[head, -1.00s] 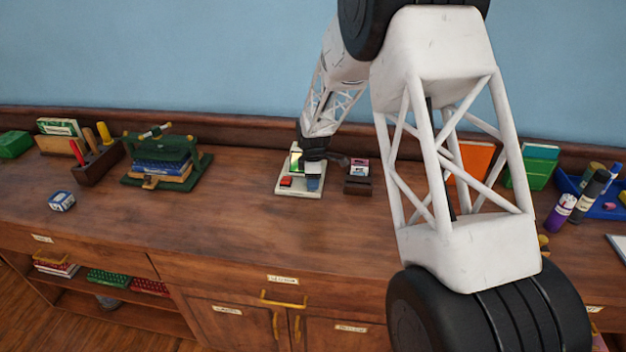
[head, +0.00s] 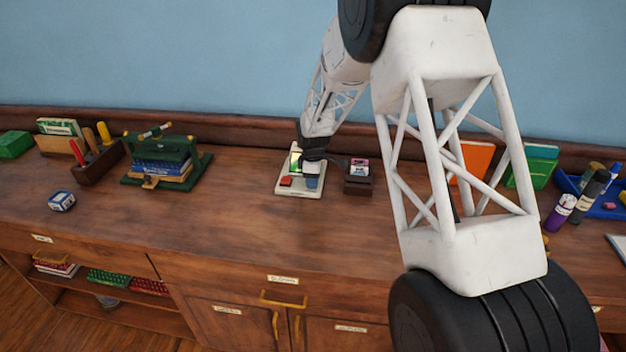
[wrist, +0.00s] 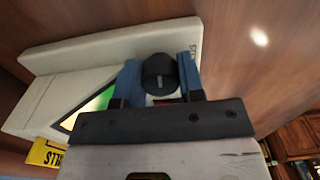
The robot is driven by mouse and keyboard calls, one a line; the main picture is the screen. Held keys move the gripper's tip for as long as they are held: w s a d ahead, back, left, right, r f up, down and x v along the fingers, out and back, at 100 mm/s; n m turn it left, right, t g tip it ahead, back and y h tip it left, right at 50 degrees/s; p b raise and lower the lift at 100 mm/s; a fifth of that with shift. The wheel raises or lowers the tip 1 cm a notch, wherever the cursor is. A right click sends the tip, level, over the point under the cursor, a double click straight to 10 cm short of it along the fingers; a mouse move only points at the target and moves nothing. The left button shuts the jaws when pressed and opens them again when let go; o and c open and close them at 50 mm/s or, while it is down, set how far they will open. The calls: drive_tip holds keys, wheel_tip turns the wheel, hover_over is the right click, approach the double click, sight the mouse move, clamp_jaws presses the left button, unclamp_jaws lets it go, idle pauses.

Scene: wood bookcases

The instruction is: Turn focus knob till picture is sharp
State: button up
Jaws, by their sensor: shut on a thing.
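The cream device (head: 313,194) stands on the wooden counter below my arm. The wrist view shows its pale body (wrist: 85,52), a partly hidden green screen (wrist: 104,98) and a round black knob (wrist: 158,66) with a light pointer line. My gripper (wrist: 159,80) has its two blue fingers on either side of the knob and is shut on it. In the head view my gripper (head: 313,178) covers part of the device, and the knob is hidden. The picture's sharpness cannot be told from the small visible part of the screen.
A small dark box with cards (head: 358,186) stands close to the right of the device. The counter in front of the device (head: 270,230) is clear.

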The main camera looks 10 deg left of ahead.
drive_tip(key=m, duration=1)
idle(0.5)
drive_tip(key=o, duration=0.6)
drive_tip(key=shift+o, duration=0.2)
drive_tip(key=shift+r, duration=0.2)
drive_tip(key=shift+r, duration=3.75)
